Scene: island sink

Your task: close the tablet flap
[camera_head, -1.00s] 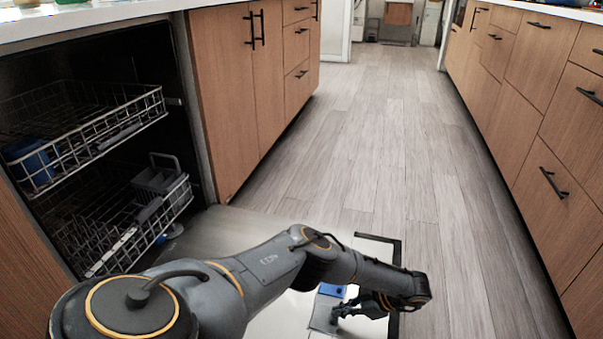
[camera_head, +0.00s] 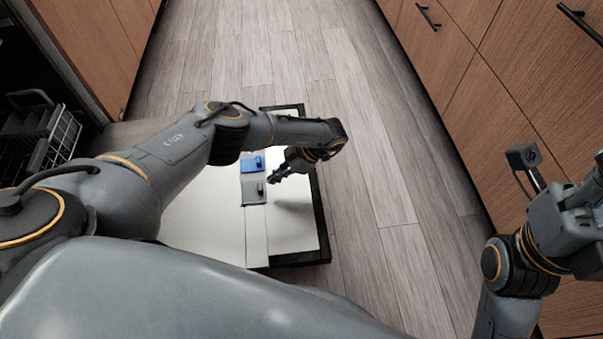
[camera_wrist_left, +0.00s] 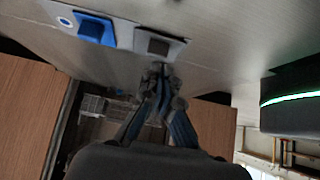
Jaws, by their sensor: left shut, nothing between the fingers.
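The open dishwasher door (camera_head: 205,215) lies flat with its inner face up. A dispenser is set in it, with a blue part (camera_head: 252,164) and a grey part (camera_head: 254,192) side by side. Each carries a small raised block. I cannot tell which is the tablet flap or how far it stands open. My left gripper (camera_head: 275,178) is shut and empty, close beside the grey part. In the left wrist view its fingertips (camera_wrist_left: 158,70) are just below the grey part (camera_wrist_left: 158,43); contact is unclear. The blue part (camera_wrist_left: 95,28) is to the left there. My right gripper's fingers are outside the view.
The dishwasher rack (camera_head: 40,135) stands at the left. Wooden drawers with black handles (camera_head: 428,16) line the right, near my right arm. The wooden floor (camera_head: 385,190) beyond the door's black edge (camera_head: 322,215) is clear.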

